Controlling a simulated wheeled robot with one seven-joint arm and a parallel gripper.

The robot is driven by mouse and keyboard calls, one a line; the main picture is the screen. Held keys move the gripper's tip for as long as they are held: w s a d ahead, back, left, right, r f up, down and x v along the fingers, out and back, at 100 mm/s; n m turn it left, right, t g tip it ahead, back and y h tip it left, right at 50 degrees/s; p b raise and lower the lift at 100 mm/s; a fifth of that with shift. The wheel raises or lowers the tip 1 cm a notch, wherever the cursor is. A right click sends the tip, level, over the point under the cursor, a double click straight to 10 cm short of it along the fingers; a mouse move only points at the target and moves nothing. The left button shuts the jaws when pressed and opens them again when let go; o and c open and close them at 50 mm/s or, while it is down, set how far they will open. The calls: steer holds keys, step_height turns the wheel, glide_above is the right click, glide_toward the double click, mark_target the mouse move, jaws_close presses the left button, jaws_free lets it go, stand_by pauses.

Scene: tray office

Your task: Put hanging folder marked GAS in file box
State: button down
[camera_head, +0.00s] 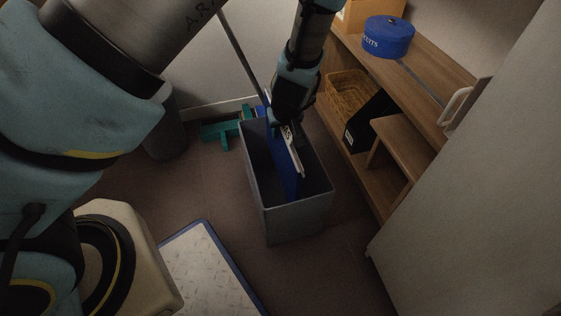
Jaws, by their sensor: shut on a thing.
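The file box (292,222) is a grey open-topped bin standing on the floor in the middle of the view. A blue hanging folder (286,176) with a pale top rail stands upright, its lower part inside the box. A label on its rail shows partly, ending in what looks like "S"; my gripper hides the rest. My gripper (285,122) is over the far end of the box and shut on the folder at its top rail. I cannot tell whether the folder touches the box rims or its bottom.
A wooden shelf unit (437,82) stands at the right with a blue round tin (388,37), a wicker basket (349,92) and a black file holder (371,122). A green stand (221,131) is behind the box. A white mat (205,268) lies in front.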

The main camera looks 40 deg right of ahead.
mark_target(285, 143)
step_height(285, 143, down, 12)
steer(key=b, duration=0.3)
steer(key=shift+r, duration=0.3)
steer(key=c, duration=0.8)
jaws_free()
steer(key=shift+o, duration=0.2)
steer(key=p+v, duration=0.3)
steer(key=v, duration=0.9)
steer(key=shift+p, duration=0.4)
